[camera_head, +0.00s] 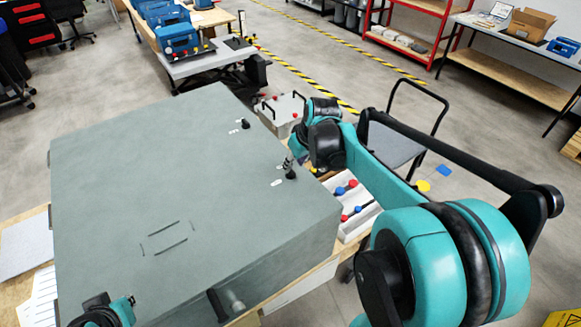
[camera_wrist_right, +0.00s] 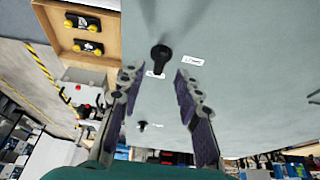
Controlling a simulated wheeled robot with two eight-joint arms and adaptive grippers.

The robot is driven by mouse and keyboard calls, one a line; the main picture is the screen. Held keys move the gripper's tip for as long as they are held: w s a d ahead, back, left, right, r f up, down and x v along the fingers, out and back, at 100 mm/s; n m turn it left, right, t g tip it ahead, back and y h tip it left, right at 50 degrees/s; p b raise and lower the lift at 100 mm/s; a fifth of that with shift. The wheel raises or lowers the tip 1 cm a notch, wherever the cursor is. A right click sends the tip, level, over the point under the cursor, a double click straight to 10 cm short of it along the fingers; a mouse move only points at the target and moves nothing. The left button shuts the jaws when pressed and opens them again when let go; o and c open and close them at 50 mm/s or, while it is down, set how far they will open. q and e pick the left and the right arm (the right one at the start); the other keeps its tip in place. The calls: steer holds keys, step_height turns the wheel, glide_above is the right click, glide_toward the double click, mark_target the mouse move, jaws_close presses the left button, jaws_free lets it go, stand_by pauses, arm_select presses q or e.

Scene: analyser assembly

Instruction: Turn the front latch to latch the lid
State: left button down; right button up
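A large grey case with a flat lid (camera_head: 130,140) fills the left of the head view. The front latch, a small black knob (camera_head: 291,174), stands on the lid near its right edge with white labels beside it. In the right wrist view the front latch (camera_wrist_right: 160,54) appears just beyond the fingertips, between their lines. A second black latch (camera_head: 245,124) is farther back on the lid; it also shows in the wrist view (camera_wrist_right: 142,125). My right gripper (camera_wrist_right: 158,80) is open and empty, apart from the latch.
Beside the case is a white tray (camera_head: 355,222) with red and blue parts. A grey box with black handles (camera_head: 280,112) and a cart (camera_head: 395,145) stand beyond. A workbench with blue cases (camera_head: 178,38) is behind. The air above most of the lid is free.

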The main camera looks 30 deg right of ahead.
mark_target(292, 171)
arm_select(q)
steer(key=shift+w+f+b, duration=0.2)
steer(key=shift+f+b, duration=0.1)
steer(key=shift+f, duration=0.2)
arm_select(e)
steer(key=x, duration=0.4)
steer(key=shift+w, duration=0.15)
arm_select(q)
steer(key=shift+s, duration=0.15)
arm_select(e)
jaws_close()
